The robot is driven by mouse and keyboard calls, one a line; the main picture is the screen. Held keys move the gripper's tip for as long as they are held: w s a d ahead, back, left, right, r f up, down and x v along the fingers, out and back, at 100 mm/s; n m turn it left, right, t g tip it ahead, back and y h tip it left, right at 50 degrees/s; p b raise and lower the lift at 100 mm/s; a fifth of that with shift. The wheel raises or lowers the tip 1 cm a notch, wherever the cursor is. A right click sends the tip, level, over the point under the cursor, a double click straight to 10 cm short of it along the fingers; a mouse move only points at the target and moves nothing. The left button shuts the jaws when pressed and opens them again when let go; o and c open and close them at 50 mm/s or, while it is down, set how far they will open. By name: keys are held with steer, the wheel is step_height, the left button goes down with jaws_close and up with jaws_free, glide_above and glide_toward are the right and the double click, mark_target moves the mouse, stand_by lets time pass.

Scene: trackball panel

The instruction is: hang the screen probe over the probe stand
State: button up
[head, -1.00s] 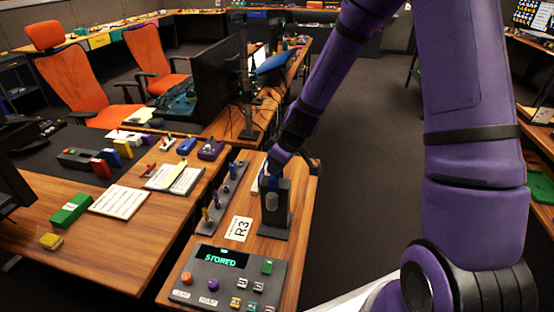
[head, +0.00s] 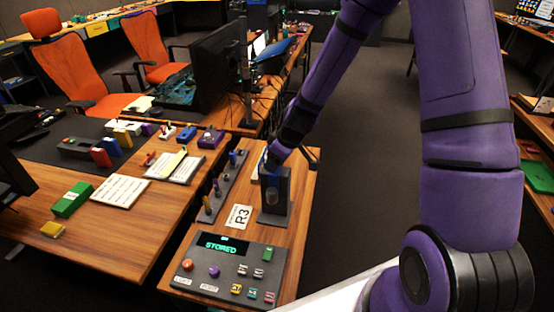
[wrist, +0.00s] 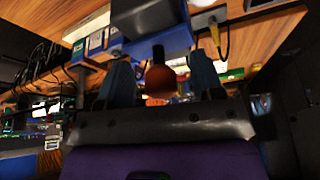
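The probe stand is probably the dark grey upright block with a round grey disc and flat base (head: 275,205), near the right edge of the desk. My gripper (head: 268,166) is at its top, on the far left side, and small blue parts show there. In the wrist view my gripper (wrist: 162,75) has its two fingers apart. A reddish-brown ball knob (wrist: 160,80) on a short black stem lies between them, with narrow gaps visible at its sides. The stem meets a blue block (wrist: 158,47), which may be the screen probe; I cannot tell for sure.
A grey control panel (head: 226,270) with a display reading STORED is in front. A white R3 card (head: 239,217) lies beside the stand. A grey strip with upright pegs (head: 222,185) runs along the left. Open floor lies to the right.

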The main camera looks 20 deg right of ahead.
steer(key=s+d+r+m+h, duration=0.1)
steer(key=s+r, duration=0.4)
steer(key=r, duration=0.4)
steer(key=s+d+r+m+t, duration=0.1)
steer(key=s+d+r+m, duration=0.1)
steer(key=s+r, duration=0.55)
steer(key=s+d+r+m+h, duration=0.1)
steer(key=s+r, duration=0.2)
steer(key=r, duration=0.8)
steer(key=s+d+r+m, duration=0.1)
steer(key=s+r+m, duration=0.1)
steer(key=s, duration=0.4)
steer(key=s+d+r+m, duration=0.2)
steer(key=s+r, duration=0.2)
steer(key=s, duration=0.3)
steer(key=shift+s+t+h, duration=0.2)
steer(key=shift+t+h, duration=0.2)
